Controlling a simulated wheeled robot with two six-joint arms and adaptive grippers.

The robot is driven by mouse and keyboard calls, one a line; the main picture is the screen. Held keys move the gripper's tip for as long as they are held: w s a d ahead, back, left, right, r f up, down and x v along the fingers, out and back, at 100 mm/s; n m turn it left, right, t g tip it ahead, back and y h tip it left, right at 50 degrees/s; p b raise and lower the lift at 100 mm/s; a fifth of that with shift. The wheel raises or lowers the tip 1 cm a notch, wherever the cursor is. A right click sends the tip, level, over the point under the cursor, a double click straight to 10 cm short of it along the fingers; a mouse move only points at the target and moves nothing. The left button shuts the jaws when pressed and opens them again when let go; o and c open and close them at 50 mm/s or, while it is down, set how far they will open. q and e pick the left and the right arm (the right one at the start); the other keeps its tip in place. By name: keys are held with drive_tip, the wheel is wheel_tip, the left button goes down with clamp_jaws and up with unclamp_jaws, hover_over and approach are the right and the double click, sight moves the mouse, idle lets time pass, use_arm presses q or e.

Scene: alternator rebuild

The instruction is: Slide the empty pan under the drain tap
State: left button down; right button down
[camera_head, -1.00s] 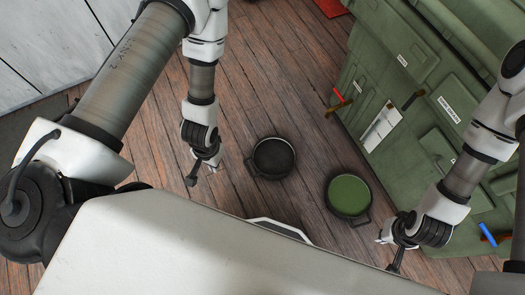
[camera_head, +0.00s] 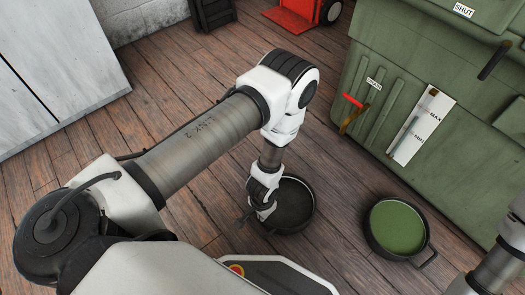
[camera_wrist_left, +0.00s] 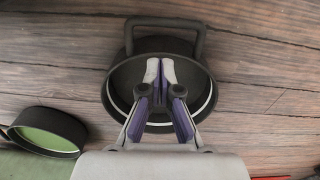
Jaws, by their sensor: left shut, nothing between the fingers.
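The empty dark pan (camera_head: 298,214) stands on the plank floor, with nothing visible inside it. In the left wrist view the pan (camera_wrist_left: 122,84) fills the middle, its loop handle at the top. My left gripper (camera_head: 250,218) is at the pan's left side in the head view, partly hiding it. In the wrist view its shut, empty fingers (camera_wrist_left: 160,72) lie across the pan's opening; I cannot tell whether they touch it. The drain tap (camera_head: 352,108), with a red lever, sticks out of the green cabinet, up and right of the pan. My right gripper is out of view.
A second pan (camera_head: 397,228) holding green liquid stands right of the empty one; it also shows in the wrist view (camera_wrist_left: 48,132). The green cabinet (camera_head: 400,75) borders the right. A red hand truck (camera_head: 293,15) stands at the back. Floor between pan and tap looks clear.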

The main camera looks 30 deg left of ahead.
use_arm(q)
wheel_tip(320, 180, down, 9)
drive_tip(key=b, duration=0.5)
drive_tip(key=shift+f, duration=0.15)
